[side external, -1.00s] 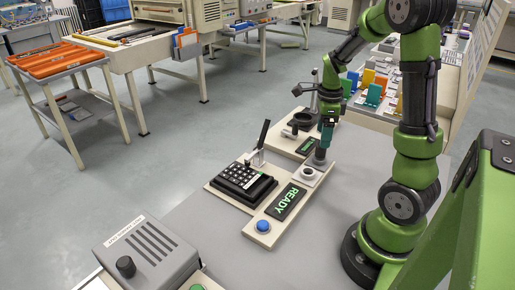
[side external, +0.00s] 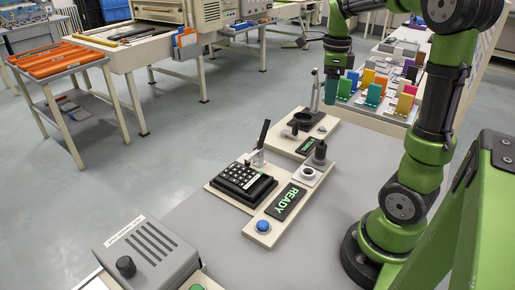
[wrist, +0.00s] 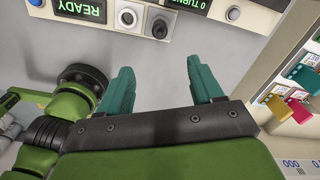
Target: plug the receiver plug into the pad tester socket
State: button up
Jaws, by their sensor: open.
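The tester panel (side external: 262,238) carries a lit READY display (side external: 287,202), a blue button and a pale ring with a dark hole (side external: 308,173). A dark upright cylinder, apparently the receiver plug (side external: 319,154), stands at the panel's far end beside that ring. Its base is too small to tell how it is seated. In the wrist view the ring (wrist: 126,17) and the plug's round top (wrist: 160,28) lie side by side near the top edge. My gripper (wrist: 162,75) is open and empty, with teal fingers spread. In the side view it is raised well above and behind the plug.
A black keypad (side external: 243,179) with an upright lever sits left of the panel. A grey box with a knob (side external: 147,250) is at front left. The grey tabletop at right front is clear.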

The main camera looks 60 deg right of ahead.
aim_at(322, 144)
jog(key=shift+m, duration=0.6)
notch_tip(322, 144, down, 19)
jog(key=shift+f, duration=0.2)
grip_shut()
dwell(0.3)
jog(key=shift+r, duration=0.1)
jog(key=shift+r, duration=1.45)
jog(key=shift+r, duration=2)
